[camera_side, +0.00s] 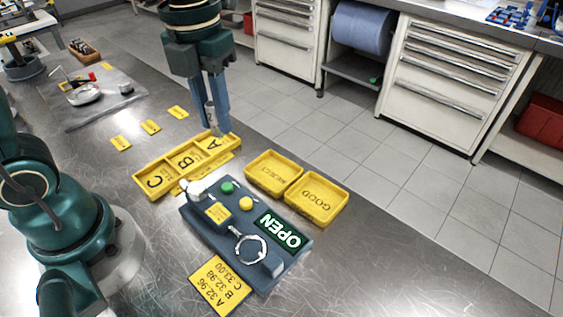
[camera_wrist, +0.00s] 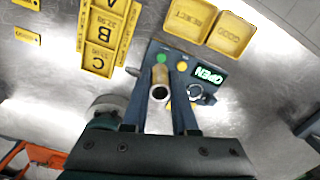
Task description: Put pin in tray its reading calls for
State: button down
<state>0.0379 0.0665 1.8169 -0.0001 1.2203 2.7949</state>
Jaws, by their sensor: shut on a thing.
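My gripper (camera_side: 214,128) points down and is shut on a metal pin (camera_side: 210,112), a short hollow cylinder. In the wrist view the pin (camera_wrist: 160,92) sits end-on between the fingers. In the side view the fingertips are by the A end of the yellow tray (camera_side: 186,164) with compartments A, B and C; their height above it is hard to tell. The gauge (camera_side: 262,262) has a display (camera_side: 280,232) reading "OPEN" and a round metal clamp ring (camera_side: 251,247) that looks empty. A yellow card (camera_side: 219,285) lists A 32.96, B 32.98, C 33.00.
Yellow REJECT (camera_side: 273,173) and GOOD (camera_side: 316,199) trays stand right of the A-B-C tray and look empty. The gauge has green (camera_side: 227,187) and yellow (camera_side: 246,204) buttons. Small yellow labels (camera_side: 150,127) lie behind. The bench front right is clear.

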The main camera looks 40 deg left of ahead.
jog(key=w+a+f+n, duration=0.2)
jog(key=w+a+n, duration=0.1)
jog(key=w+a, duration=0.3)
send_over(274, 175)
jog(key=shift+n, duration=0.3)
notch_tip(274, 175, down, 7)
jog(key=shift+a+f, duration=0.1)
jog(key=shift+f, duration=2.05)
jog(key=shift+f, duration=0.1)
jog(key=c, duration=0.7)
grip_release()
